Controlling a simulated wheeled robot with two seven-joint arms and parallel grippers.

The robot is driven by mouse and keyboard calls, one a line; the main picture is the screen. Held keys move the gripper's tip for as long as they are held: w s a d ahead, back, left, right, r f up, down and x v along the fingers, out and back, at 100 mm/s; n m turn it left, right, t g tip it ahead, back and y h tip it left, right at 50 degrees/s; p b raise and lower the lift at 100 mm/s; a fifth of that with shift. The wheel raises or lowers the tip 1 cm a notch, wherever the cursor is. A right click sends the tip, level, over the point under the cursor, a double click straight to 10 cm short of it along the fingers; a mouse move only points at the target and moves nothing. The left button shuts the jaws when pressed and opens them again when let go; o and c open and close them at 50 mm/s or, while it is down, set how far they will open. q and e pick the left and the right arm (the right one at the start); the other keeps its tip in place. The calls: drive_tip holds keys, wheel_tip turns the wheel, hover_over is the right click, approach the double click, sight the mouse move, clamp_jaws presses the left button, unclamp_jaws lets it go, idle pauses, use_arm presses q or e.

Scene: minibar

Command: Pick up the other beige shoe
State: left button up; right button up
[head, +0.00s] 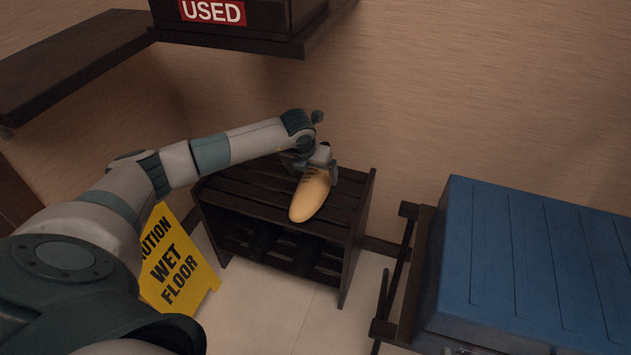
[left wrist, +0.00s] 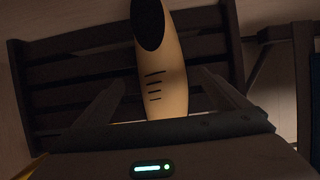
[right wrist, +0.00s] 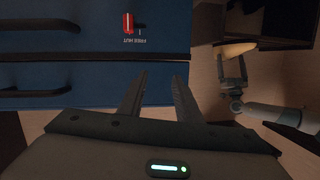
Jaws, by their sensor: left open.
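A beige shoe (head: 309,199) with a dark opening lies on top of the dark slatted rack (head: 240,202), its toe toward the rack's front edge. My left gripper (head: 322,164) is at the shoe's rear part. In the left wrist view the shoe (left wrist: 162,80) lies between the two spread fingers of my left gripper (left wrist: 162,100), with gaps on both sides. The shoe also shows in the right wrist view (right wrist: 238,48), beside my left gripper. My right gripper (right wrist: 157,98) is open and empty, facing a blue drawer front. No second shoe is visible.
A yellow wet floor sign (head: 178,265) stands left of the rack. A blue cabinet (head: 535,265) stands at the right. A dark shelf (head: 75,70) and a box labelled USED (head: 225,14) are above. Bare floor (head: 270,300) shows in front of the rack.

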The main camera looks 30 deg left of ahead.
sight(315, 180)
use_arm(q)
drive_tip(key=shift+w+f, duration=0.1)
drive_tip(key=shift+f, duration=0.2)
drive_tip(key=b+x, duration=0.1)
drive_tip(key=x, duration=0.3)
drive_tip(key=shift+d, duration=0.15)
drive_tip(key=shift+w+f, duration=0.1)
drive_tip(key=shift+f, duration=0.2)
use_arm(e)
drive_tip(key=r+t, duration=0.2)
drive_tip(key=r, duration=0.1)
drive_tip(key=shift+w+a+r, duration=0.1)
drive_tip(key=shift+w+a, duration=0.05)
drive_tip(key=shift+a, duration=0.25)
use_arm(q)
drive_tip(key=c, duration=1.4)
